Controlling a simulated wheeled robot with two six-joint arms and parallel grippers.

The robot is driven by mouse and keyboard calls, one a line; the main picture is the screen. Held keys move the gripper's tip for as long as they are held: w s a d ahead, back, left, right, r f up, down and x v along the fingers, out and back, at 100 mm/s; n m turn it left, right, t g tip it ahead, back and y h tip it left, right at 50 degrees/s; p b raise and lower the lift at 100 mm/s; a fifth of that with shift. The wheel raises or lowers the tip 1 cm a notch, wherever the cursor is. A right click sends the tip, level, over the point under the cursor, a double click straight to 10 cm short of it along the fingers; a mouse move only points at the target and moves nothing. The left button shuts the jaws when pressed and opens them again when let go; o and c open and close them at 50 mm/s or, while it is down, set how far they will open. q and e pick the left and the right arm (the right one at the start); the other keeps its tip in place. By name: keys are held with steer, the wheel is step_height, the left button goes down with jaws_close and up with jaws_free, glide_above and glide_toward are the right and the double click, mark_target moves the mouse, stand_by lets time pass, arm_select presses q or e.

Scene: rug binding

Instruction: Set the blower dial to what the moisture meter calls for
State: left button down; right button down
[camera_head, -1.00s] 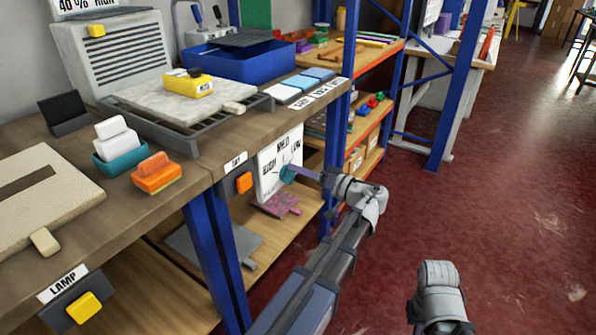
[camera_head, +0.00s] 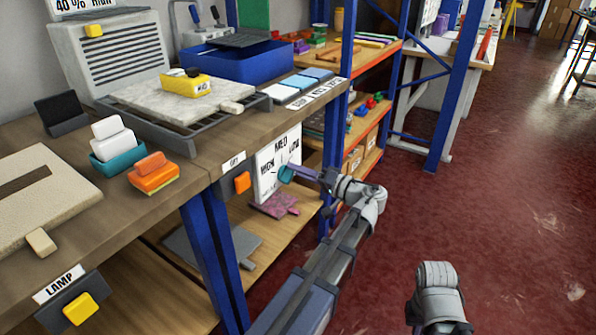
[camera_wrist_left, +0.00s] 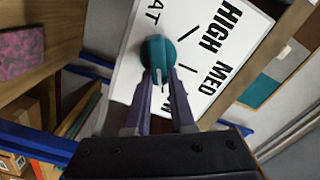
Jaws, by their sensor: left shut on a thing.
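The blower dial is a teal knob (camera_wrist_left: 157,52) on a white panel (camera_head: 268,178) marked HIGH, MED and LOW, below the bench's front edge. My left gripper (camera_head: 288,172) is shut on the teal knob, one finger at each side in the left wrist view (camera_wrist_left: 159,75). The fingers cover part of the knob and the LOW label, and I cannot tell which mark it points at. The moisture meter (camera_head: 187,83) is yellow with a dark top and lies on a pale slab (camera_head: 135,97). Its small reading is not clear to me. My right gripper is not in view.
A sign (camera_head: 85,5) reading "40 % HIGH" stands above the grey louvred blower box (camera_head: 122,50), partly cut off. An orange button (camera_head: 242,182) sits left of the dial panel. Blue shelf posts (camera_head: 208,250) stand nearby. The red floor at right is clear.

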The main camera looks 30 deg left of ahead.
arm_select(q)
steer(key=c, duration=0.8)
jaws_free()
steer(key=shift+o, duration=0.2)
steer(key=d, duration=0.7)
steer(key=shift+s+d, duration=0.3)
steer(key=shift+d, duration=0.1)
